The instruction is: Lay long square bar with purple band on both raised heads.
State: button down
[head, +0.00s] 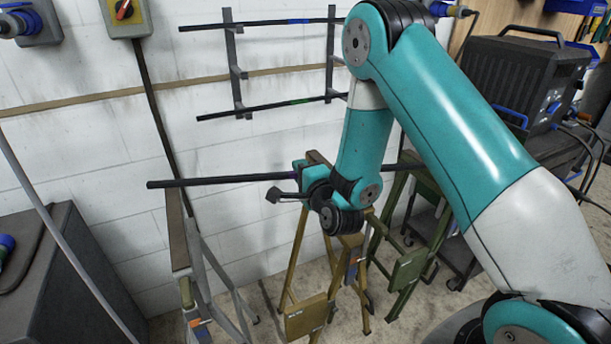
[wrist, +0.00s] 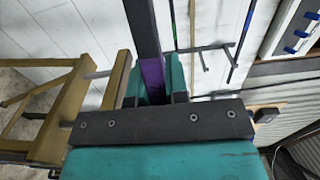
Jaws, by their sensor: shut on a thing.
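The long dark square bar (head: 215,181) runs nearly level leftward from my gripper (head: 303,178). Its purple band (wrist: 151,78) lies between the jaws in the wrist view, where my gripper (wrist: 152,90) is shut on it. The bar's left part crosses over the wooden head of the grey trestle (head: 178,232); I cannot tell whether they touch. A mustard trestle (head: 305,318) stands below and beside my gripper, and its frame shows at left in the wrist view (wrist: 60,112). A green trestle (head: 412,268) stands further right.
A wall rack (head: 234,70) holds a bar with a blue band (head: 299,21) and a bar with a green band (head: 299,101). A dark cabinet (head: 75,270) stands at left. A black case (head: 525,80) sits on a bench at right. Bare floor shows between the trestles.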

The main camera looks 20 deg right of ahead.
jog(key=w+a+f+n+y+b, duration=0.3)
jog(key=w+a+f+y+b, duration=0.2)
jog(key=b, duration=1.5)
jog(key=w+a, duration=0.2)
jog(key=w, duration=0.1)
jog(key=shift+w+a+f+n+g+b, duration=0.15)
jog(key=shift+f+n+g+b, duration=0.15)
jog(key=shift+f+b, duration=0.05)
notch_tip(320, 180, down, 6)
jog(key=b, duration=0.5)
jog(key=shift+f+b, duration=0.45)
jog(key=shift+b, duration=0.05)
jog(key=c, duration=1.1)
grip_release()
jog(key=shift+o, duration=0.2)
jog(key=b+v, duration=0.7)
jog(key=v, duration=1)
jog(key=shift+s+b, duration=0.25)
jog(key=shift+b, duration=0.15)
